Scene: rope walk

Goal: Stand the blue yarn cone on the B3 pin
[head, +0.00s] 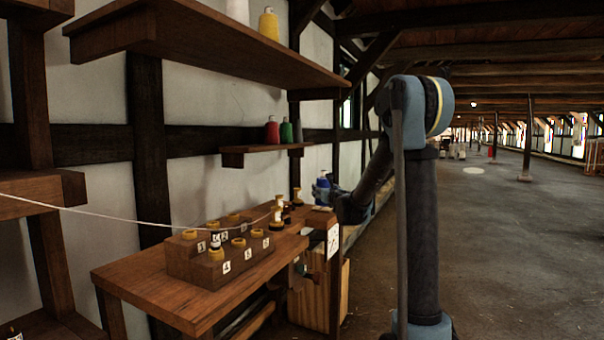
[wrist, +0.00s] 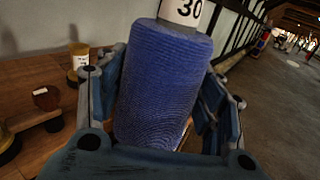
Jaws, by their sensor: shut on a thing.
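The blue yarn cone (wrist: 160,85) fills the middle of the wrist view, with a white band marked 30 at its top end. My gripper (wrist: 163,110) is shut on it, one finger on each side. In the head view the cone (head: 322,186) is held above the far end of the bench, right of the stepped pin block (head: 188,268). The block carries yellowish round tops and small numbered labels in two rows. The labels are too small to tell which pin is B3. The cone's lower end is partly hidden by my gripper.
The block stands on a wooden bench (head: 150,292). Dark-and-yellow spools (head: 277,217) stand behind it. A pale cord (head: 120,216) runs across to the bench. A small shelf (head: 262,149) holds red and green cones above. The floor (head: 480,230) at right is open.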

